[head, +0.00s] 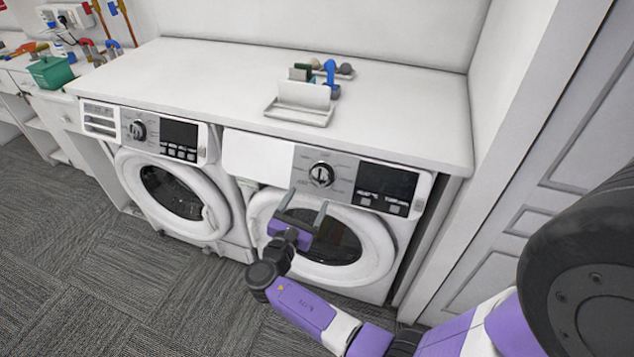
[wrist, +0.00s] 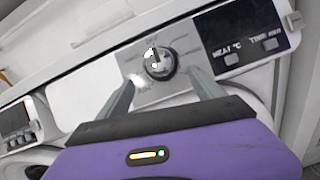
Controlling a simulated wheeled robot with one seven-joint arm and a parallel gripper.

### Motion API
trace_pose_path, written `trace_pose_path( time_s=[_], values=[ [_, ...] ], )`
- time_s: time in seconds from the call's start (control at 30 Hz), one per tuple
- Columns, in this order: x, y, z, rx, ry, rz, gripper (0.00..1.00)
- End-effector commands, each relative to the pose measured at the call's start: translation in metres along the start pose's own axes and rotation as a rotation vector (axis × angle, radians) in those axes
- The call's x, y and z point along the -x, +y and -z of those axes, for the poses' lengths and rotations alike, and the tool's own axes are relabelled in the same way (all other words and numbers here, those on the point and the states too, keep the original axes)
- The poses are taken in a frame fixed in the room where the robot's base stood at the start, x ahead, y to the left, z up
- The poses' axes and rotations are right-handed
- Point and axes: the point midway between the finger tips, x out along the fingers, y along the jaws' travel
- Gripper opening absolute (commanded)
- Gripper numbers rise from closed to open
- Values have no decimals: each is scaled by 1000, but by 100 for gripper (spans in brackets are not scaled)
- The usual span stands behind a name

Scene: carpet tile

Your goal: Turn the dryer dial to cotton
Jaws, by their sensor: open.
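The dryer dial (head: 321,175) is a round silver and black knob on the grey control panel of the right-hand machine (head: 258,155). It also shows in the wrist view (wrist: 159,62), up between and beyond my fingers. My gripper (head: 306,203) is purple with grey fingers. It is open and empty, in front of the machine's round door and below the dial. In the wrist view the two fingers (wrist: 164,88) spread to either side of the dial, apart from it.
A second machine (head: 150,180) with its own dial (head: 138,130) stands to the left. A white countertop (head: 400,95) lies above both, holding a white holder (head: 300,104) with brushes. A dark display (head: 386,184) is right of the dial. A panelled door stands at the right.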

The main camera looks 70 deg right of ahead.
Motion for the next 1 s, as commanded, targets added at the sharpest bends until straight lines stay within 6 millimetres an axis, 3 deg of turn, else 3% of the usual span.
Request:
trace_pose_path(
  time_s=[0.5, 0.93, 1.0],
  values=[
    [-68, 0, -4, 7, -9, 5, 77],
    [-78, 0, -2, 5, -7, 3, 77],
    [-78, 0, -2, 5, -7, 3, 63]
  ],
)
